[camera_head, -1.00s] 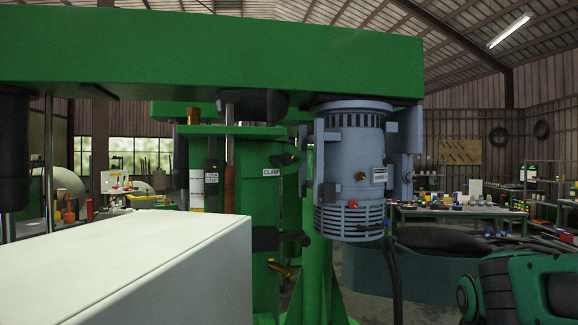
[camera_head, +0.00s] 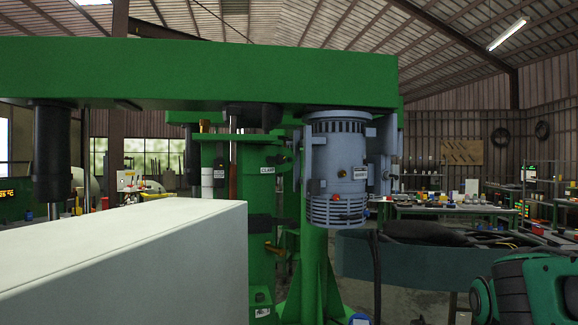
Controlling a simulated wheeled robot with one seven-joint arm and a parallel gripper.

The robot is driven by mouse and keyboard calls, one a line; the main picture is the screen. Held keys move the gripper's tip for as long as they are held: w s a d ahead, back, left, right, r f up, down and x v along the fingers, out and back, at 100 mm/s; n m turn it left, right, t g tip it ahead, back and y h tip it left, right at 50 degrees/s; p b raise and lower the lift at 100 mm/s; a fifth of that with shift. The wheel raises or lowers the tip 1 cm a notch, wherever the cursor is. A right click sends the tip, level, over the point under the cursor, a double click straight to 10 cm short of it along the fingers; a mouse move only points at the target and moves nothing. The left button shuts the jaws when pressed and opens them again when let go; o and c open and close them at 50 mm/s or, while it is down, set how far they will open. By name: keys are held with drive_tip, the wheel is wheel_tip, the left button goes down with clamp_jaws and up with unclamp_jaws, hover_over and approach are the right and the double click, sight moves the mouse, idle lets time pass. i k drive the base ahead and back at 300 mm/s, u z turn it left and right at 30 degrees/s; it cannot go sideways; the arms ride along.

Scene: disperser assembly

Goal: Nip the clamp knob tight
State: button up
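The disperser is a green machine with a wide green top beam (camera_head: 200,75) and a grey-blue motor (camera_head: 338,165) hanging from the beam's right end. On its green column (camera_head: 262,195) is a white label reading CLAMP (camera_head: 268,170). A small dark fitting (camera_head: 279,160) sits just above that label, and a black handle-like part (camera_head: 262,222) sticks out lower on the column. I cannot tell for sure which of these is the clamp knob, or how tight it is. My gripper is not in view; a green and black part of my arm shows at the lower right.
A large white box (camera_head: 130,250) fills the lower left in front of the column. Workbenches with small items (camera_head: 445,208) line the back right.

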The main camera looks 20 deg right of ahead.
sight(280, 159)
drive_tip(key=u, duration=0.05)
drive_tip(key=k, duration=0.35)
drive_tip(key=z, duration=0.7)
drive_tip(key=i, duration=1.9)
drive_tip(key=u, duration=0.35)
